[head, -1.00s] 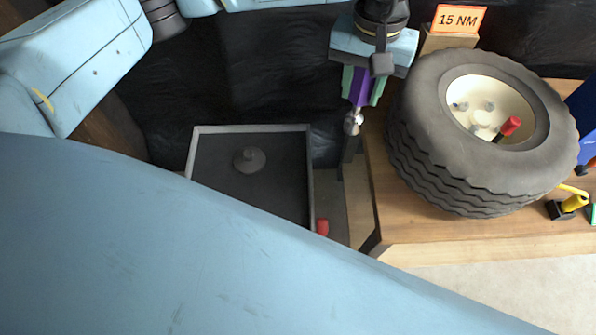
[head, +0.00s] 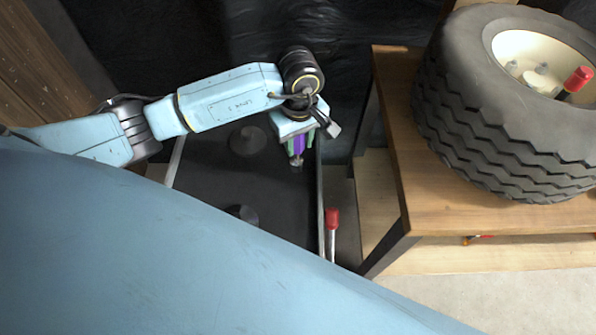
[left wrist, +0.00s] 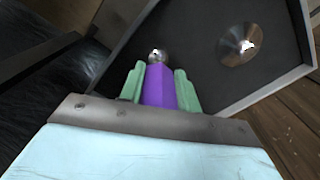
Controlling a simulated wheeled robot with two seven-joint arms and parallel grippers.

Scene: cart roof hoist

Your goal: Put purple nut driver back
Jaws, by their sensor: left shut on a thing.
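My left gripper (head: 298,149) is shut on the purple nut driver (head: 297,146), which points down over the right side of a dark tray (head: 200,195). In the left wrist view, the purple handle (left wrist: 158,86) sits between the green fingers, with its metal tip (left wrist: 157,55) beyond them against the dark tray floor. I cannot tell whether the tip touches the tray. My right gripper is not in view.
Round grey pieces (head: 247,140) stand in the tray. A red-handled tool (head: 332,218) is just outside the tray's right wall. A wooden table (head: 440,205) with a large tyre (head: 500,130) stands to the right.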

